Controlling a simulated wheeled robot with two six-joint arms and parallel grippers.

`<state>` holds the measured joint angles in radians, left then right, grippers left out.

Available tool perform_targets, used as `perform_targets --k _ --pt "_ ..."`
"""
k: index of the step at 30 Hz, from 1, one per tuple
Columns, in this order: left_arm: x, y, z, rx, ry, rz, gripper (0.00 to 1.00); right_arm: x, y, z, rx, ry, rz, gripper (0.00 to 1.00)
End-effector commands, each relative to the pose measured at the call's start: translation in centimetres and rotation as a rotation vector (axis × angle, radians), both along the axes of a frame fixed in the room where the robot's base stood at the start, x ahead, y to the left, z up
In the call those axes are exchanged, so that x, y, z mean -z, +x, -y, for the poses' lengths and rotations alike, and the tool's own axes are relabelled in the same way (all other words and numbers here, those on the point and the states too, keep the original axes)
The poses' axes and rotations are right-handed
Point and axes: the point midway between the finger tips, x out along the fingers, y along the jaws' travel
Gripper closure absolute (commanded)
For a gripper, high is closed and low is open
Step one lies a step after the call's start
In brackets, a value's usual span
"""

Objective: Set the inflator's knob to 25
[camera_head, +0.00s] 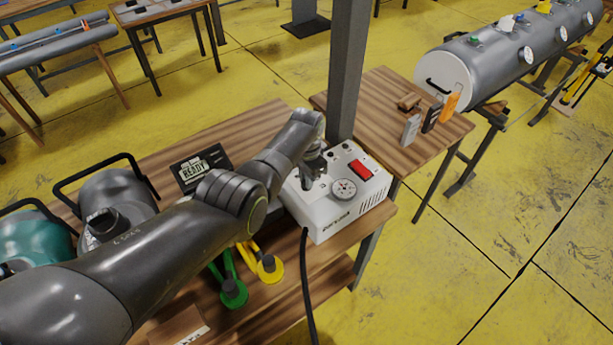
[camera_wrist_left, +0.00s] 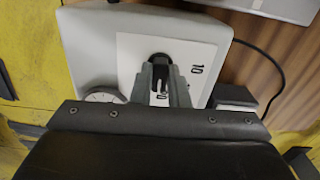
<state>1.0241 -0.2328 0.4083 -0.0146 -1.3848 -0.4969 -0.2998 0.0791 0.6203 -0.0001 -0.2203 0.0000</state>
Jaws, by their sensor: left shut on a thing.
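The inflator (camera_head: 328,215) is a white box at the edge of a wooden table, with a round gauge (camera_head: 343,190) and a red switch (camera_head: 361,170) on top. My left gripper (camera_head: 312,172) is over the left part of its top. In the left wrist view my left gripper (camera_wrist_left: 162,82) is shut on the dark knob (camera_wrist_left: 160,58), which stands on a white dial plate (camera_wrist_left: 130,50). A printed "10" shows to the right of the knob. The fingers hide most of the knob, and its pointer cannot be read. My right gripper is not in view.
A dark "READY" display (camera_head: 203,168) stands left of the inflator. Green (camera_head: 233,290) and yellow (camera_head: 268,266) items lie in front of it. A grey post (camera_head: 347,70) rises behind. Pumps with black handles (camera_head: 110,195) stand at the left. A black hose (camera_head: 307,290) hangs down in front.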

Motion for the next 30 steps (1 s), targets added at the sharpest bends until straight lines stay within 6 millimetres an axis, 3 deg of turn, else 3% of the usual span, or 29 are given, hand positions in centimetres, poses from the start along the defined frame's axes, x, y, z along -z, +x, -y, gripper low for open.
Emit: perform_targets --k 15,30 --pt "-0.24 0.21 0.05 0.425 -0.002 0.007 1.00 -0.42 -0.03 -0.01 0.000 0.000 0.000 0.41" --pt "-0.25 0.23 0.06 0.572 -0.001 0.008 1.00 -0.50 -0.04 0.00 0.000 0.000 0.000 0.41"
